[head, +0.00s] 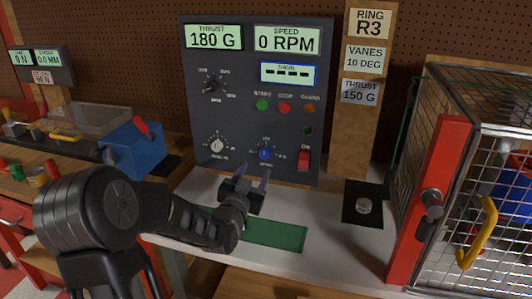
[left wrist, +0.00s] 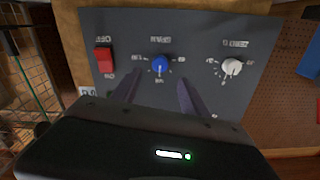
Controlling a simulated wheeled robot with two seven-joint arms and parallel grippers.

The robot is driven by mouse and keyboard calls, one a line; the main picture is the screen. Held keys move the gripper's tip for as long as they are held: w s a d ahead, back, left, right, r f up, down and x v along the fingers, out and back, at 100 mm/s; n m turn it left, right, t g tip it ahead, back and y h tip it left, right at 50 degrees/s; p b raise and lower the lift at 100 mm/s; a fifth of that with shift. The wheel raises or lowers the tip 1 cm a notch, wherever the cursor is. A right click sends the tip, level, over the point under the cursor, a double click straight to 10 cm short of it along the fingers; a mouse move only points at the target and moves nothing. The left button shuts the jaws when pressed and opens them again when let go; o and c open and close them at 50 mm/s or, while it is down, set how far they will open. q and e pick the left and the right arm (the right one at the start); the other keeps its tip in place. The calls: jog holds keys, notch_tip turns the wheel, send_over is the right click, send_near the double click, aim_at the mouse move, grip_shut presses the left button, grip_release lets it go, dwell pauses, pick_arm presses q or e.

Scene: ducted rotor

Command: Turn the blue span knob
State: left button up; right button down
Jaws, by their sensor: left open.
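The blue span knob (head: 265,154) sits low on the dark control panel, with small marks around it. In the left wrist view the blue knob (left wrist: 160,64) shows ahead of and between my fingertips. My left gripper (head: 252,182) is open and empty, just below and in front of the knob, apart from it. Its two fingers (left wrist: 157,90) point at the panel in the left wrist view. My right gripper is in neither view.
A white knob (head: 217,146) is left of the blue one, and a red switch (head: 303,160) is right of it. A green mat (head: 275,235) lies on the bench below. A mesh cage with a red post (head: 432,200) stands at the right.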

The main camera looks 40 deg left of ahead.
aim_at(264, 155)
pick_arm(q)
jog(key=shift+s+d, duration=0.1)
jog(key=shift+s, duration=0.1)
jog(key=shift+w, duration=0.1)
jog(key=p+x, duration=0.2)
jog(key=x, duration=0.5)
jog(key=shift+r, duration=0.1)
jog(key=shift+w+a, duration=0.2)
jog(key=shift+w, duration=0.15)
jog(key=shift+c, duration=0.2)
grip_shut()
